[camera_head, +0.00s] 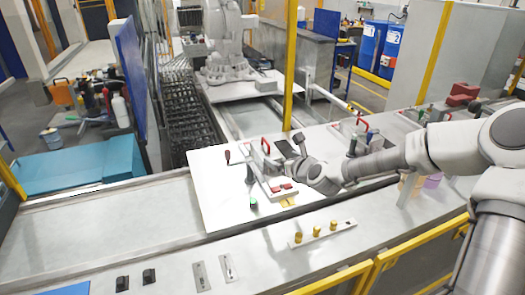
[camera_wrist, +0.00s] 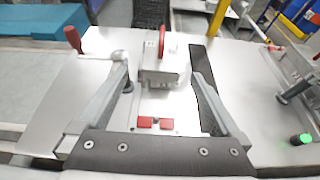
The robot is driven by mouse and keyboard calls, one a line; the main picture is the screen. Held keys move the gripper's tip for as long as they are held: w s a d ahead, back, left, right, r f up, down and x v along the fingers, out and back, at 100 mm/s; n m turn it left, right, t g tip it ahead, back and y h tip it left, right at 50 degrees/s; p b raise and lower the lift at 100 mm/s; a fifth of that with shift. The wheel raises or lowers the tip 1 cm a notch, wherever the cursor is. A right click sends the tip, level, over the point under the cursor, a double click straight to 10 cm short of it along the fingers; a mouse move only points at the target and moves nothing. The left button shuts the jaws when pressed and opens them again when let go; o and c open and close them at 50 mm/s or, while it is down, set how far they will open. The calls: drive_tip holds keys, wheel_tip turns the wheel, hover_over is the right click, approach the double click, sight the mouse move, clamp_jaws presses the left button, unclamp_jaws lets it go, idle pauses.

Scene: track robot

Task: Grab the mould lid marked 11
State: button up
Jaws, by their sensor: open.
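A grey metal mould lid (camera_wrist: 160,74) with an upright red handle (camera_wrist: 168,45) sits on a pale fixture plate with two red pads (camera_wrist: 155,123). A small mark shows on the lid, but I cannot read it. In the head view the red handle (camera_head: 265,146) stands just left of my gripper (camera_head: 290,147), and my gripper partly hides the lid. In the wrist view my gripper (camera_wrist: 160,66) is open and empty, with one finger on each side of the lid. I cannot tell whether the fingers touch it.
A red-knobbed lever (camera_wrist: 73,38) stands left of the fixture, and a green button (camera_wrist: 301,139) is at the right. Another red handle (camera_head: 361,124) stands farther right along the bench. Yellow knobs (camera_head: 316,231) line a plate in front. A yellow post (camera_head: 290,65) rises behind.

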drive_tip(key=p, duration=0.2)
approach(266, 150)
drive_tip(key=x, duration=0.5)
drive_tip(key=shift+a, duration=0.1)
drive_tip(key=shift+p+x, duration=1)
drive_tip(key=shift+x, duration=2.1)
drive_tip(key=shift+f, duration=0.15)
drive_tip(key=c, duration=1.4)
drive_tip(key=shift+c, duration=0.5)
